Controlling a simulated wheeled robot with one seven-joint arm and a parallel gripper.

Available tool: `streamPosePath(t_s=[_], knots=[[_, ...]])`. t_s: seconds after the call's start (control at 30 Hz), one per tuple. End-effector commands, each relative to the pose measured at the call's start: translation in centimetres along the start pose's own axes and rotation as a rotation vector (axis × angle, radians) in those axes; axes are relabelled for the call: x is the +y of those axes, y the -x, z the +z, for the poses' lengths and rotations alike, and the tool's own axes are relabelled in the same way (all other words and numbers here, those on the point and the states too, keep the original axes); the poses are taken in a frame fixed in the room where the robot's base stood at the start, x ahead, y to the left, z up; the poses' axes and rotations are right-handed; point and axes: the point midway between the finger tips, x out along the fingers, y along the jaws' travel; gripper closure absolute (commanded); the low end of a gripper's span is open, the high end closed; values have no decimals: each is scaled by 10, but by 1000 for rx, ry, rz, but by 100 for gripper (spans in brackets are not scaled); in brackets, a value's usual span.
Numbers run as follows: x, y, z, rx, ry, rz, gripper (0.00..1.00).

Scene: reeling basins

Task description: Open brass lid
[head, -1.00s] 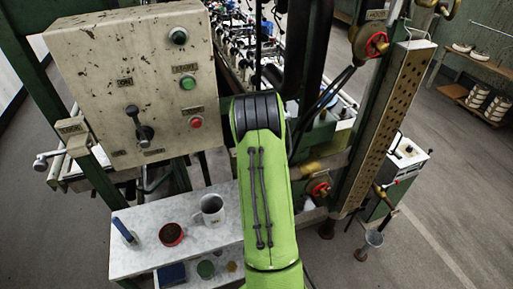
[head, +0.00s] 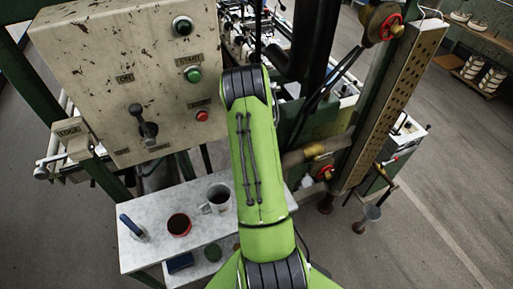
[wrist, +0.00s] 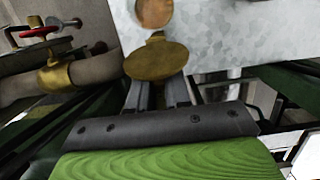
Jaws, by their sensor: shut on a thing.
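The brass lid (wrist: 156,61) is a round disc in the middle of the wrist view. A small brass piece at its far edge lies against a grey metal panel. A round copper-coloured opening or disc (wrist: 154,12) shows in that panel just beyond the lid. My gripper (wrist: 158,92) has its two grey fingers at the near side of the lid, shut on it; the exact contact is partly hidden under the disc. In the head view my green arm hides the gripper and the lid.
A control box (head: 128,75) with buttons and a lever stands at the left. A pipe with a red valve wheel (wrist: 38,31) lies left of the lid.

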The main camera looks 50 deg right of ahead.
Motion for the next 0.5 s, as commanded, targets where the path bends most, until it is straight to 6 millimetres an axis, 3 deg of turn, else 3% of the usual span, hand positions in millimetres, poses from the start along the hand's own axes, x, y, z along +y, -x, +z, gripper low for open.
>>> streamPosePath(t_s=[0.1,0.13,0.27,0.5], knots=[[0,0,-1,4,1,0,100],[0,0,-1,4,1,0,81],[0,0,-1,3,1,0,62],[0,0,0,1,0,0,62]])
